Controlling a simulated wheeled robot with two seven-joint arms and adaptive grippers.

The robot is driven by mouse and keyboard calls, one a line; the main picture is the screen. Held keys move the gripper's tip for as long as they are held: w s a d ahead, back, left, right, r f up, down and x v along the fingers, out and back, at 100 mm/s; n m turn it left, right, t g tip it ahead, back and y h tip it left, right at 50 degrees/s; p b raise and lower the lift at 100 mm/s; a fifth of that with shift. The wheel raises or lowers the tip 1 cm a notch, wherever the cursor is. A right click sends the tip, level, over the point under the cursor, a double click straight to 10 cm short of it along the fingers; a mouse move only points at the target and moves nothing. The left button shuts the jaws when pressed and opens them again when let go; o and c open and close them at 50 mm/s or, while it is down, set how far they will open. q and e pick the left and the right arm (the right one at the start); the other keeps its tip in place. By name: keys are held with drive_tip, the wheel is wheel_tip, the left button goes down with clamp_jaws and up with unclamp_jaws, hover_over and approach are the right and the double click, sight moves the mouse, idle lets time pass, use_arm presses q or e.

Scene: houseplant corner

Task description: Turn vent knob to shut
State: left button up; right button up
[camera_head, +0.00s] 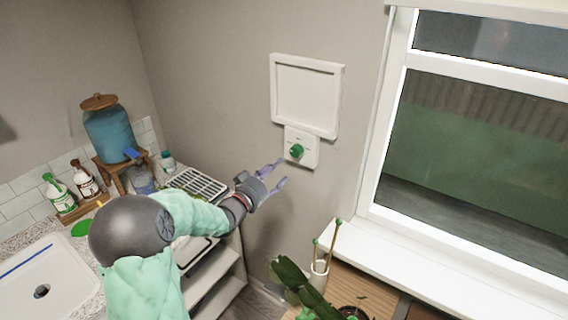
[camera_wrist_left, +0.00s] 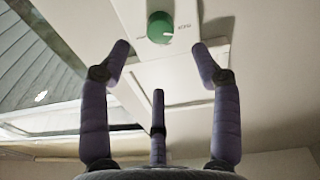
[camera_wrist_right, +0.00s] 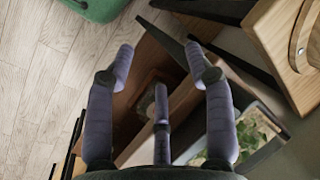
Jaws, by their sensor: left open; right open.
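The green vent knob (camera_head: 297,151) sits on a white wall plate (camera_head: 309,158) just below a square white vent frame (camera_head: 307,93). In the left wrist view the knob (camera_wrist_left: 160,27) shows at the top middle with a light pointer mark on its right side, and small lettering on the plate (camera_wrist_left: 184,12) beside it. My left gripper (camera_head: 279,174) is open and empty, below and left of the knob and apart from it. In the left wrist view the knob lies beyond the spread fingertips (camera_wrist_left: 160,55). My right gripper (camera_wrist_right: 163,65) is open and empty; it shows only in its wrist view.
A window (camera_head: 470,140) with a white sill stands to the right. A potted plant (camera_head: 300,280) stands below. A counter at left holds a sink (camera_head: 60,275), a blue dispenser (camera_head: 110,130) and spray bottles (camera_head: 58,194). The wall around the plate is clear.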

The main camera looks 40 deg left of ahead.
use_arm(q)
drive_tip(key=shift+s+d+f, duration=0.1)
drive_tip(key=shift+s, duration=0.95)
